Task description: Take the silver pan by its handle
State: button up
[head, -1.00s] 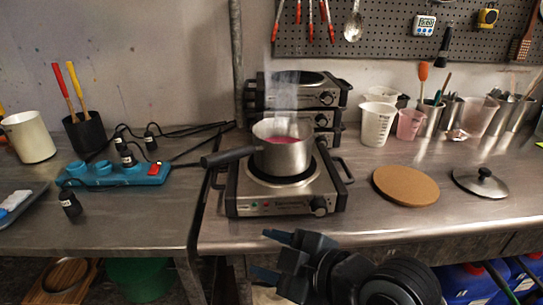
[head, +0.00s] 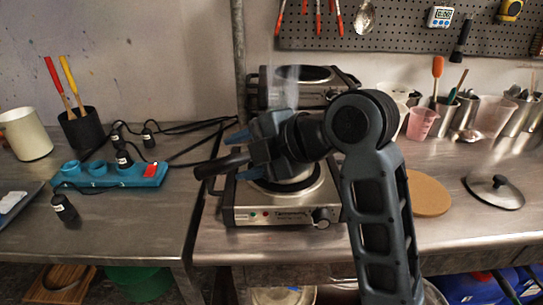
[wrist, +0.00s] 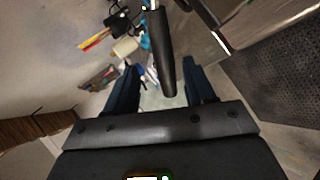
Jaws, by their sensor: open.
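The silver pan (head: 298,177) is on the hot plate, mostly hidden behind my gripper and arm; a sliver of its side shows, with steam above. Its black handle (head: 222,165) sticks out to the left past my gripper (head: 238,157). In the wrist view the handle (wrist: 164,45) runs down into the space between the two blue fingers of my gripper (wrist: 162,68). The fingers are apart, with a gap on each side of the handle. I cannot tell whether the handle lies fully at fingertip depth.
The hot plate (head: 270,214) stands near the bench's front edge, with more stacked burners (head: 305,77) behind it. A blue socket strip (head: 110,177) with cables lies to the left. A cork mat (head: 428,196) and a lid (head: 494,193) lie to the right.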

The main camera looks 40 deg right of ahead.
aim_at(233, 162)
jog(key=x, duration=0.5)
jog(key=shift+s+d+f+p, duration=0.1)
jog(key=shift+d+f+p, duration=0.05)
jog(key=shift+f+p, duration=0.15)
jog(key=shift+c, duration=0.2)
grip_shut()
jog(key=shift+r, duration=0.15)
